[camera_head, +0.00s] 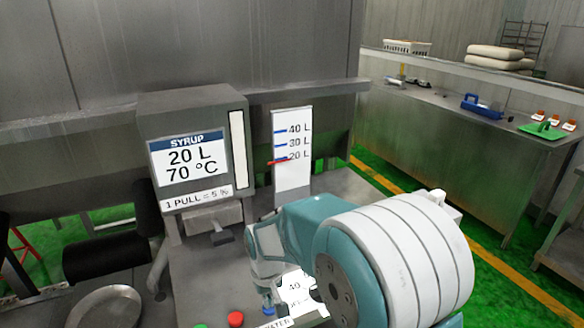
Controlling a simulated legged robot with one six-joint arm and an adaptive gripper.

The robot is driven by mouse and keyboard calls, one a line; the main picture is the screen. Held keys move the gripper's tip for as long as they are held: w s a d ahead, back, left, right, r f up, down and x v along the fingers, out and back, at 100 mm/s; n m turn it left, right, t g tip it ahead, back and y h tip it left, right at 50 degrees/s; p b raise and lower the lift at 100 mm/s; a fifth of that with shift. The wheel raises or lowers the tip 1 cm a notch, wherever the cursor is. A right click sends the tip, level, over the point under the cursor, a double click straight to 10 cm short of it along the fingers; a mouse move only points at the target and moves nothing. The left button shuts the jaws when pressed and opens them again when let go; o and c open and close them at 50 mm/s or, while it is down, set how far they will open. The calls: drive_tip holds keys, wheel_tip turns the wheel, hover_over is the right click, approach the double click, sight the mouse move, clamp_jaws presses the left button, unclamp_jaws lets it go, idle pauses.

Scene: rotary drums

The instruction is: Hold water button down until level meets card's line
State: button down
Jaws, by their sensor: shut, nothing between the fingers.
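The syrup card (187,160) on the grey control box reads 20 L and 70 °C. The white level scale (292,175) behind the arm has blue marks at 40 L, 30 L and 20 L. Its red pointer (279,162) sits about at the 20 L mark, perhaps slightly under it. My gripper (267,296) is shut and points down at the blue water button (268,310) beside the partly covered WATER label (275,323). It looks very close to the button; I cannot tell whether it presses it. My arm hides much of the panel's right side.
A red button (235,319) and a green button (200,326) are left of the water button. A lever (221,236) juts out under the box, marked 1 PULL = 5 %. A steel bench (440,140) stands at right.

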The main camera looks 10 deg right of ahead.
drive_tip(key=shift+s+d+f, duration=0.15)
drive_tip(key=shift+s+f, duration=0.3)
drive_tip(key=shift+f, duration=0.2)
wheel_tip(320, 180, up, 15)
drive_tip(key=w, duration=0.1)
drive_tip(key=shift+a, duration=0.2)
drive_tip(key=s+d+r+m+t, duration=0.1)
drive_tip(key=s+d+t, duration=0.1)
drive_tip(key=s+d, duration=0.4)
drive_tip(key=s+d+r+m+t, duration=0.2)
drive_tip(key=s+d, duration=0.4)
drive_tip(key=s, duration=0.8)
drive_tip(key=shift+d+r+t, duration=0.15)
drive_tip(key=shift+t, duration=0.45)
